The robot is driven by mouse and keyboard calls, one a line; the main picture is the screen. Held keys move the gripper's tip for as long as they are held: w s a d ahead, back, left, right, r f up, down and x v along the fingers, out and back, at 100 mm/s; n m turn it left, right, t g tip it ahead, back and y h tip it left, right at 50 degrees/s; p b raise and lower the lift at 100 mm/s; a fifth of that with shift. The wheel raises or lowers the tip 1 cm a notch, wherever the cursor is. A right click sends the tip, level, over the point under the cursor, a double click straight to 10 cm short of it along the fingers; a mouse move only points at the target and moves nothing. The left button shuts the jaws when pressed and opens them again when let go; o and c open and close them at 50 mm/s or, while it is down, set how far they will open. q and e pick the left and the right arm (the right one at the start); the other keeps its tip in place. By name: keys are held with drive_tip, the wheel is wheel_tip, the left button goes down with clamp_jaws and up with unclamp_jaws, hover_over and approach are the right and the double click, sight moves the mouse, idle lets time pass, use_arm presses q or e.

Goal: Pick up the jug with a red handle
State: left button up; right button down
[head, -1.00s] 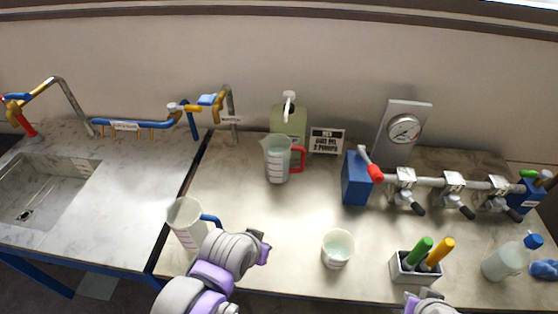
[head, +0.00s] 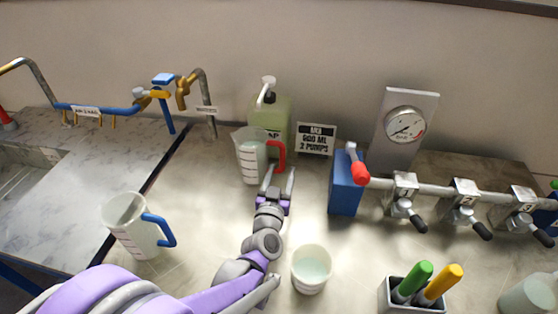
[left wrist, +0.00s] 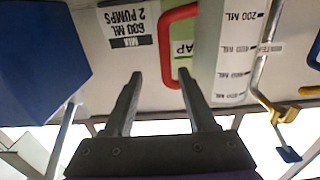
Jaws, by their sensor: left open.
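The clear jug with a red handle (head: 249,160) stands upright at the back of the bench, its handle to the right. In the left wrist view, which looks upside down, the jug's marked side (left wrist: 232,60) is at the upper right, with the red handle (left wrist: 168,45) beside it. My left gripper (head: 279,178) is open and empty just in front of the handle. In the left wrist view its fingertips (left wrist: 160,76) are spread at the handle, one overlapping its edge; I cannot tell whether they touch. My right gripper is out of view.
A jug with a blue handle (head: 132,225) stands front left and a white cup (head: 311,270) front centre. A green pump bottle (head: 270,115) is behind the red-handled jug. A small sign (head: 315,140) and blue valve block (head: 346,185) are to the right.

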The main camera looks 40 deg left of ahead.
sight(282, 157)
use_arm(q)
drive_tip(key=x, duration=0.4)
drive_tip(key=shift+w+a+r, duration=0.15)
drive_tip(key=shift+a, duration=0.35)
drive_tip(key=p+x, duration=0.1)
drive_tip(key=x, duration=0.4)
drive_tip(key=shift+w+a+r, duration=0.1)
drive_tip(key=shift+w+a, duration=0.1)
drive_tip(key=shift+w, duration=0.1)
drive_tip(key=shift+s, duration=0.1)
clamp_jaws()
